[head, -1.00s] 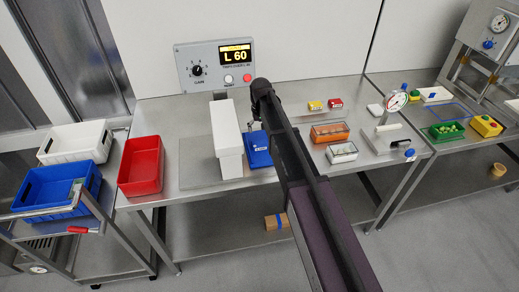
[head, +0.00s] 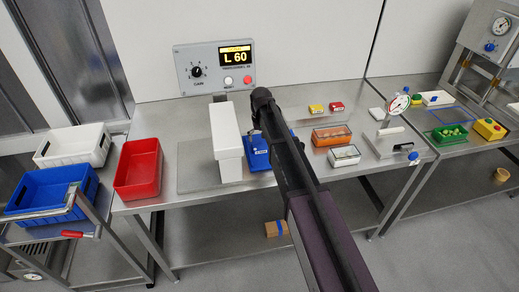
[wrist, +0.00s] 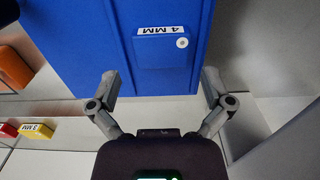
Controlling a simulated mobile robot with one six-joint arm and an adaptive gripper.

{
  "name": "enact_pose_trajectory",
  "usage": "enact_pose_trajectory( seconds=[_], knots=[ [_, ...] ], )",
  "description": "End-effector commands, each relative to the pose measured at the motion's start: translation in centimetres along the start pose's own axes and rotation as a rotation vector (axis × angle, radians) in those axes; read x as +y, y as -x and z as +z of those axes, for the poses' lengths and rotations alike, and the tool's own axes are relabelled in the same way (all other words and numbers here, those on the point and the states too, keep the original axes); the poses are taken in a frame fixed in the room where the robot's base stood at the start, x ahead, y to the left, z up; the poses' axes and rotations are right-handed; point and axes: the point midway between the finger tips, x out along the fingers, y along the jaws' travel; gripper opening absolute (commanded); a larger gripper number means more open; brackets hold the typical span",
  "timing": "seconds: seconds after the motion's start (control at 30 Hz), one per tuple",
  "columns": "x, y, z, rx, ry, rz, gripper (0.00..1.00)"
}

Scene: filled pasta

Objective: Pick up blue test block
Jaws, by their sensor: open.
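In the wrist view the blue block (wrist: 160,55) fills the upper middle, with a white "4 MM" label and a pale round spot. I cannot tell whether the fingertips touch the block. In the head view the fingers are mostly hidden by the arm.
The white block (head: 226,143) stands close to the blue block's left. A red bin (head: 138,168) stands at the bench's left end.

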Motion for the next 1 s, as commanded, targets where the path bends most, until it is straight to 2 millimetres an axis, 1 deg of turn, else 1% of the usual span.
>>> enact_pose_trajectory(
  seconds=[0.17, 0.7, 1.0],
  knots=[
    [0.0, -0.9, -0.1, 0.000, 0.000, 0.000, 1.00],
    [-0.1, -4.8, -0.4, 0.000, -0.001, 0.000, 1.00],
    [-0.1, -5.2, -0.4, 0.000, -0.001, 0.000, 1.00]
  ],
)
